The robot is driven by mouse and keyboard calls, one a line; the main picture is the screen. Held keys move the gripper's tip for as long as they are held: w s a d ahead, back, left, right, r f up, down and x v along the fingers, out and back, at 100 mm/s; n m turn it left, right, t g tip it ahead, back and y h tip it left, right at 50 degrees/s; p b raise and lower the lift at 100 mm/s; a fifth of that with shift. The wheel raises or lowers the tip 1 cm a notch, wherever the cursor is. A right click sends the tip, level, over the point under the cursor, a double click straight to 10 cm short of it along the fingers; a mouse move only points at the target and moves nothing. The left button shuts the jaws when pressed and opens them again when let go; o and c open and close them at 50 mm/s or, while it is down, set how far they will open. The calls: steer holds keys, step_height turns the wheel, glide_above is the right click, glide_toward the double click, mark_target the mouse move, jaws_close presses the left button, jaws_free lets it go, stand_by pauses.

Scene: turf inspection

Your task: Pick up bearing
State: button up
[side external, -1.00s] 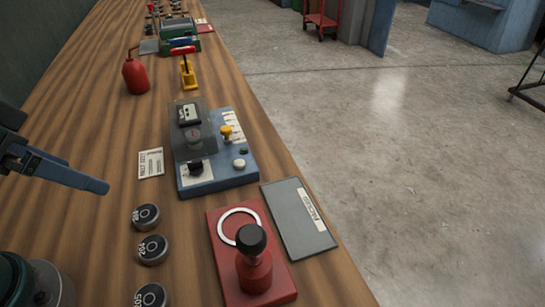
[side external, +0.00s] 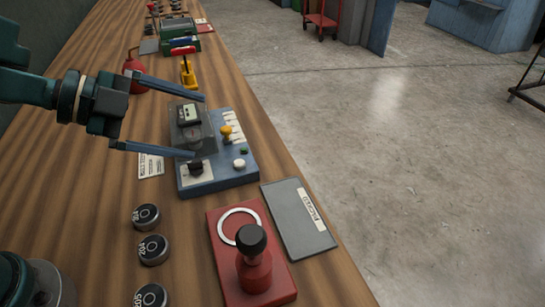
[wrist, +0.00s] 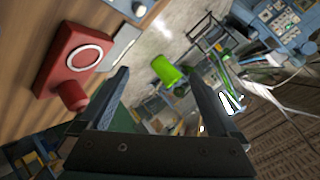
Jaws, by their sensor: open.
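Three dark round bearings lie in a row on the wooden bench in the side external view: a far one (side external: 146,216), a middle one (side external: 153,249) and a near one (side external: 151,296) partly cut off by the lower edge. Each has pale marking on top. My gripper (side external: 199,126) is open and empty, its two blue-grey fingers spread wide over the blue control box, farther up the bench than the bearings and apart from them. The fingers also show in the wrist view (wrist: 156,75) with nothing between them. I cannot make out a bearing in the wrist view.
A blue control box (side external: 225,182) with knobs stands under the fingers. A red base with a black-knobbed post (side external: 255,275) stands right of the bearings, beside a grey plate (side external: 290,222). A red oil can (side external: 133,66) and yellow stand (side external: 188,75) are farther back.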

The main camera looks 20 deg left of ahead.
steer(key=s+d+f+m+g+h, duration=0.1)
steer(key=s+f+m+g+h, duration=0.15)
steer(key=s+f+g, duration=0.4)
steer(key=m+g, duration=0.2)
steer(key=g, duration=0.5)
glide_toward(145, 290)
steer(key=x, duration=0.3)
steer(key=shift+d+t+h, duration=0.2)
steer(key=shift+t+h, duration=0.05)
steer(key=shift+s+f+n, duration=0.3)
steer(key=shift+f+n, duration=0.05)
steer(key=shift+n, duration=0.1)
steer(key=shift+s+d+f, duration=0.1)
steer(key=shift+d, duration=0.1)
steer(key=shift+x, duration=2.35)
jaws_close()
